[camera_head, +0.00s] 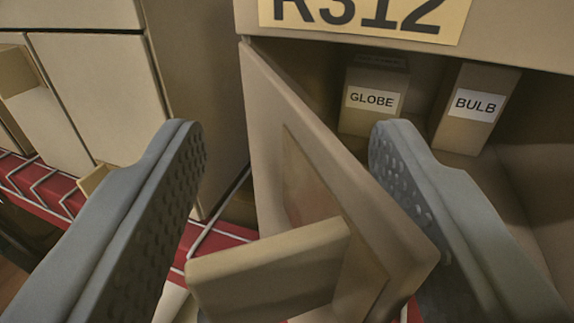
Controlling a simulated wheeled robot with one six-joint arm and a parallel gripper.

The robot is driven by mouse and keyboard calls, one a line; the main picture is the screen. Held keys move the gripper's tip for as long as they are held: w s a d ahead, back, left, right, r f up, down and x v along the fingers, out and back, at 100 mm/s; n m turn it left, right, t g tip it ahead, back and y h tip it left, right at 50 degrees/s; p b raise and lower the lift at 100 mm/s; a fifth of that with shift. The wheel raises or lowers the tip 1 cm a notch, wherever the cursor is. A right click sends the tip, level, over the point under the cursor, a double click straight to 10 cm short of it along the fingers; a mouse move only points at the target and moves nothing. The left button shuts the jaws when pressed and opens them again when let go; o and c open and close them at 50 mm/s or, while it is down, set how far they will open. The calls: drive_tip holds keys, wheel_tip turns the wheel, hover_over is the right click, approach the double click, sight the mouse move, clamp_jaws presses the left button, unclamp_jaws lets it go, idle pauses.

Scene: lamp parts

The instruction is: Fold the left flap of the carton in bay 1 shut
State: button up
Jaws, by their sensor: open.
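A tan flap-like panel (283,122) stands swung out from the left edge of an open carton-like compartment (505,42) marked R312. A thick block (270,272) sticks out from the panel's left face like a handle. My gripper (288,140) is open, one grey finger on each side of the panel. The left finger is apart from the panel. The right finger overlaps the panel's right edge in the picture, and I cannot tell whether they touch. No bay number shows.
Inside the compartment stand a box labelled GLOBE (366,124) and a box labelled BULB (459,132). More tan cabinet fronts (90,90) stand at the left. Red rails with pale lines (225,238) run below.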

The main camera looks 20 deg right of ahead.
drive_tip(key=v, duration=1.7)
drive_tip(key=shift+s+a, duration=0.1)
drive_tip(key=shift+a, duration=0.05)
drive_tip(key=shift+a, duration=0.1)
drive_tip(key=c, duration=0.6)
drive_tip(key=w+a+n+h, duration=0.1)
drive_tip(key=n, duration=0.1)
drive_tip(key=w+a+f+n+g, duration=0.1)
drive_tip(key=w+a+n+h, duration=0.1)
drive_tip(key=n, duration=0.1)
drive_tip(key=shift+w+a+f+n+g+h, duration=0.2)
drive_tip(key=shift+w+a+n+g+h, duration=0.1)
drive_tip(key=shift+a+g, duration=0.1)
clamp_jaws()
drive_tip(key=w+a+n+g+h, duration=0.1)
drive_tip(key=a+n+g+h, duration=0.1)
drive_tip(key=a+n+h, duration=0.35)
drive_tip(key=w+d+n+y, duration=0.1)
drive_tip(key=w+d+n, duration=0.1)
drive_tip(key=w+d, duration=0.6)
drive_tip(key=shift+d, duration=0.45)
